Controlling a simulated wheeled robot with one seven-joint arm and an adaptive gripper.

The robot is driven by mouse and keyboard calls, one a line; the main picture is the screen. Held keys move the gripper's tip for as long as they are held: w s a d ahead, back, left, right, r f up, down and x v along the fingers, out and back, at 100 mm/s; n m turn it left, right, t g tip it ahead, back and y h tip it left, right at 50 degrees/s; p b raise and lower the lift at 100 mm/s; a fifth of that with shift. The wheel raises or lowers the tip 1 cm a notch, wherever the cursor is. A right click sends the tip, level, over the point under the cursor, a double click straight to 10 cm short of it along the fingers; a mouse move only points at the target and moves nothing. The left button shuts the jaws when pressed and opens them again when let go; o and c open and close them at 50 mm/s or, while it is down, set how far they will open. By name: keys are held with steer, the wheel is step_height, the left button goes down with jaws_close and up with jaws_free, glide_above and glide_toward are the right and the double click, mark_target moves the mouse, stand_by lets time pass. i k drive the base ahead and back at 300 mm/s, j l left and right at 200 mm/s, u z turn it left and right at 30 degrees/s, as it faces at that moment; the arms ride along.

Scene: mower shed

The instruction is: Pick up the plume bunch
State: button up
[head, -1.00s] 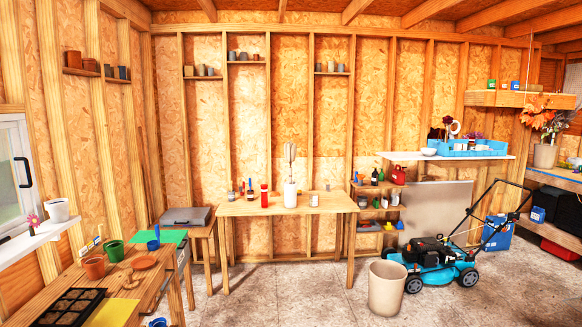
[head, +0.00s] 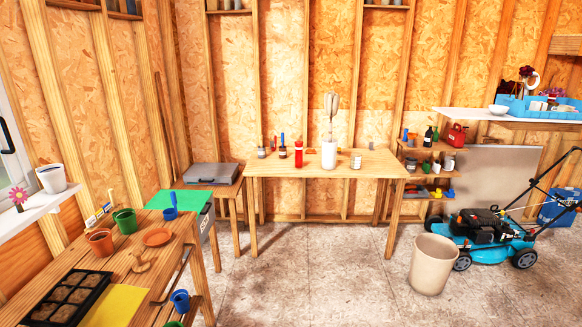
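What looks like the plume bunch (head: 331,105) is a pale grey-beige, upright bunch on thin stems. It stands in a white cylindrical vase (head: 329,154) near the middle of the wooden table (head: 285,165) at the back wall. The lower stems are hidden inside the vase. A red bottle (head: 298,154) stands to its left and a small pale jar (head: 356,161) to its right. My gripper is not in view.
A potting bench (head: 140,285) with pots and a seed tray fills the left front. A beige bin (head: 432,264) and a blue mower (head: 490,235) stand at the right. A white shelf (head: 470,115) juts out above the mower. Concrete floor (head: 310,280) before the table is clear.

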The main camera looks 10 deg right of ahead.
mark_target(332, 99)
steer(key=i+z, duration=0.3)
steer(key=i, duration=1.8)
steer(key=i+u, duration=0.15)
steer(key=i, duration=0.35)
steer(key=i+l+u, duration=0.15)
steer(key=i, duration=0.35)
steer(key=i+l+u, duration=0.15)
steer(key=i, duration=0.35)
steer(key=i+l+u, duration=0.1)
steer(key=i+l, duration=0.2)
steer(key=i, duration=0.2)
